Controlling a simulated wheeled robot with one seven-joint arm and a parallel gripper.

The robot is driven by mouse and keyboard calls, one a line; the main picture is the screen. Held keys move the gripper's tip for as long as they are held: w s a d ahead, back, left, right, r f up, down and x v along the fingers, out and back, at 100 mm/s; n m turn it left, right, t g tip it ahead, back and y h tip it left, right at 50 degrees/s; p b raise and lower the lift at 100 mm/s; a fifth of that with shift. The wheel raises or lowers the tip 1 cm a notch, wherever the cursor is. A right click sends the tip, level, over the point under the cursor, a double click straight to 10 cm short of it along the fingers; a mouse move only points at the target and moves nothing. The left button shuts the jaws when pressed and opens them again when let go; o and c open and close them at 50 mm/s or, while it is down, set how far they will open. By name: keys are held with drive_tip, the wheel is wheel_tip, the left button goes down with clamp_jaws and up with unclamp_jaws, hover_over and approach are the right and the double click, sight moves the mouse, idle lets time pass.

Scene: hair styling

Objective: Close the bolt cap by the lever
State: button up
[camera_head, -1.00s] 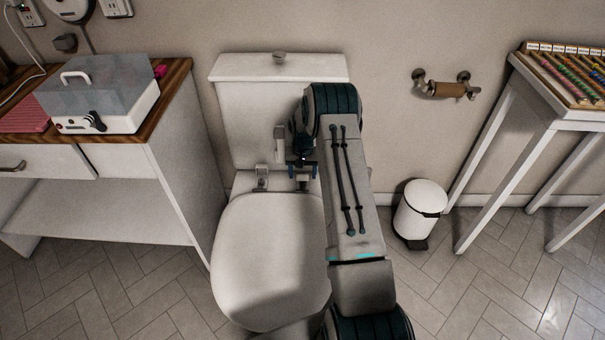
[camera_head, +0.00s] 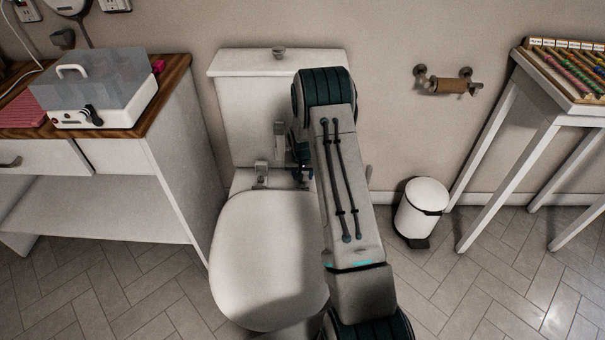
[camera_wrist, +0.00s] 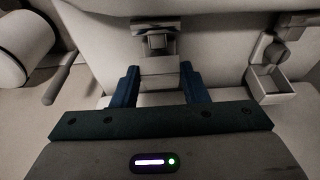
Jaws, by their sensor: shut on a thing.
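The white toilet (camera_head: 268,255) has its lid down. At its back, a small hinge-like bolt cap (camera_wrist: 275,85) with a raised flap shows at the right of the wrist view; it also shows in the head view (camera_head: 261,172). A second pale block (camera_wrist: 160,66), with a small lever-like piece (camera_wrist: 155,42) behind it, lies between the blue fingers of my gripper (camera_wrist: 160,72). The gripper is shut on this block, which appears to be the cap or its lever. In the head view, my gripper (camera_head: 303,172) is low behind the seat, partly hidden by my arm.
The tank (camera_head: 235,100) rises behind the seat. A wooden-topped cabinet (camera_head: 175,85) with a box appliance (camera_head: 100,105) stands at left. A white bin (camera_head: 422,208) and white table (camera_head: 505,105) stand at right.

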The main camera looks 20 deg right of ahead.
sight(303, 183)
drive_tip(key=f+t+b, duration=0.1)
drive_tip(key=b, duration=0.1)
drive_tip(key=s+f+t+h+b, duration=0.1)
drive_tip(key=b, duration=0.1)
drive_tip(key=shift+s+a+t, duration=0.15)
drive_tip(key=shift+a+t, duration=0.15)
drive_tip(key=shift+a, duration=0.05)
drive_tip(key=t+b, duration=0.1)
drive_tip(key=b, duration=0.1)
drive_tip(key=t+h+b, duration=0.1)
drive_tip(key=b, duration=0.1)
drive_tip(key=shift+s+a+f, duration=0.1)
drive_tip(key=shift+s+f, duration=0.15)
drive_tip(key=shift+s, duration=0.1)
drive_tip(key=shift+r, duration=0.15)
drive_tip(key=o, duration=1)
drive_tip(key=p+v, duration=0.4)
drive_tip(key=v, duration=0.9)
drive_tip(key=shift+s+r, duration=0.25)
drive_tip(key=shift+s, duration=0.05)
